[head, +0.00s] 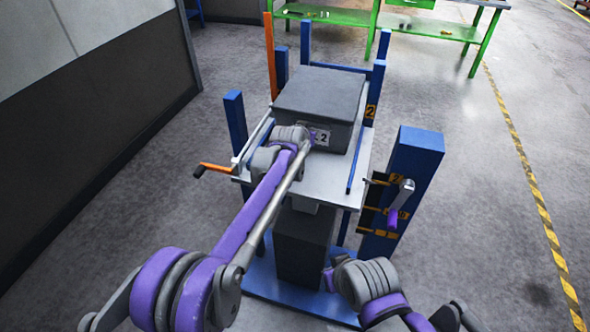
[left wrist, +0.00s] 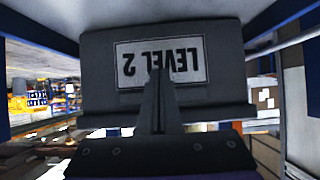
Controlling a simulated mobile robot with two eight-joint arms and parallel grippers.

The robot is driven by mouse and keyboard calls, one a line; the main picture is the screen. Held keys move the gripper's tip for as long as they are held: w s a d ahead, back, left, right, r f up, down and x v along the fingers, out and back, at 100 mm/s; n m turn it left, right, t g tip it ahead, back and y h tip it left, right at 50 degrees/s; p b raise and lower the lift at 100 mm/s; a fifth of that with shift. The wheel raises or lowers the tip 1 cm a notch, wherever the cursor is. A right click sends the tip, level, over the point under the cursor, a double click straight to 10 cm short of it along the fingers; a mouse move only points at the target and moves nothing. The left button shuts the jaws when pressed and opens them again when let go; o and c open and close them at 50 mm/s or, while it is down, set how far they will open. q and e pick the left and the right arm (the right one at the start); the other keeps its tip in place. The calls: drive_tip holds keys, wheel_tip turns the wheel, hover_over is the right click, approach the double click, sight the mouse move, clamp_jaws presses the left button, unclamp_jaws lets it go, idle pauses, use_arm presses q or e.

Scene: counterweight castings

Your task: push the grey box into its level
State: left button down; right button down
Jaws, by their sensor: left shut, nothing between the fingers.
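The grey box (head: 318,97) is a dark casting on the metal platform (head: 315,192) of a blue-framed stand. Its front face carries a white "LEVEL 2" label (head: 321,137), which shows upside down in the left wrist view (left wrist: 160,63). My left gripper (head: 311,139) is shut and empty, with its tips at the label. In the left wrist view the closed fingers (left wrist: 160,95) overlap the label's edge. I cannot tell whether they touch the face. My right gripper (head: 329,277) is low in front of the stand, away from the box; its jaws are too unclear to read.
Blue posts (head: 236,123) surround the platform, one with an orange "2" plate (head: 370,112). A thick blue post (head: 410,165) with a crank handle (head: 400,195) stands right. An orange handle (head: 213,168) juts out left. A green table (head: 420,27) stands behind; right floor is clear.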

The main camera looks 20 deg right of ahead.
sight(313, 123)
use_arm(q)
drive_tip(key=shift+w+d+r, duration=0.1)
drive_tip(key=shift+w+d, duration=0.45)
drive_tip(key=shift+w, duration=0.35)
drive_tip(key=shift+w+d+p, duration=0.55)
drive_tip(key=shift+w+p, duration=0.05)
drive_tip(key=shift+w, duration=0.2)
drive_tip(key=shift+w+d, duration=0.15)
drive_tip(key=shift+w, duration=0.1)
use_arm(e)
drive_tip(key=shift+w+r, duration=0.8)
drive_tip(key=shift+r, duration=0.35)
drive_tip(key=shift+d, duration=0.1)
use_arm(q)
drive_tip(key=shift+w+d+r+p, duration=0.1)
drive_tip(key=shift+w+d+p, duration=0.1)
drive_tip(key=shift+w+p, duration=0.1)
drive_tip(key=shift+w+d, duration=0.45)
drive_tip(key=shift+w, duration=0.25)
drive_tip(key=shift+w+d+f, duration=0.2)
drive_tip(key=shift+w+d, duration=0.5)
drive_tip(key=shift+w, duration=0.25)
use_arm(e)
drive_tip(key=shift+w+r+t, duration=0.3)
drive_tip(key=shift+w+r, duration=0.05)
drive_tip(key=shift+r, duration=0.3)
use_arm(q)
drive_tip(key=shift+w, duration=0.1)
use_arm(e)
drive_tip(key=shift+w, duration=0.1)
